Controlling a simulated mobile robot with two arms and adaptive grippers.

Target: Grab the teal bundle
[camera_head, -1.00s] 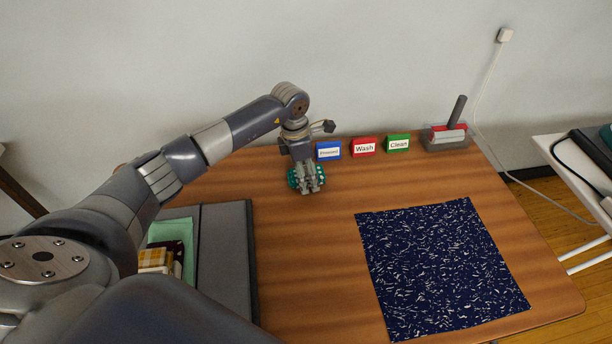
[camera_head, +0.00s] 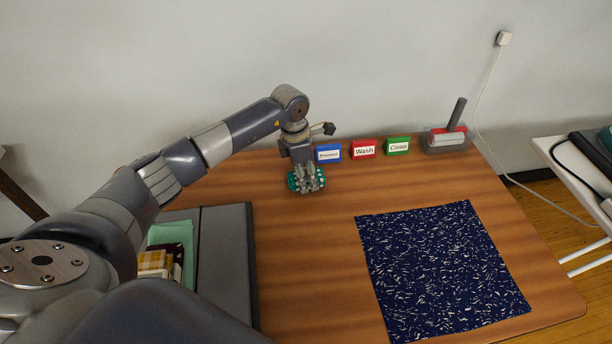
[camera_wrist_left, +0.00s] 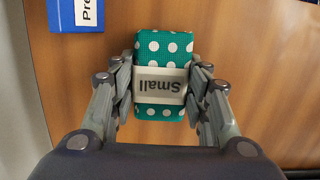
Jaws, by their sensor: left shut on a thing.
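The teal bundle (camera_wrist_left: 163,48) is a folded teal cloth with white dots and a pale paper band reading "Small". In the left wrist view it lies between the two fingers of my left gripper (camera_wrist_left: 160,88), which touch its sides. In the head view the left gripper (camera_head: 308,188) points down at the table's back part, and the teal bundle (camera_head: 294,181) shows around its fingers. The gripper is shut on the bundle. Whether the bundle touches the table is hard to tell. My right gripper is not in view.
Blue (camera_head: 328,152), red "Wash" (camera_head: 364,148) and green "Clean" (camera_head: 398,145) signs stand along the back. A dark blue patterned cloth (camera_head: 440,265) lies at right. A grey case (camera_head: 225,262) with cloths lies left.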

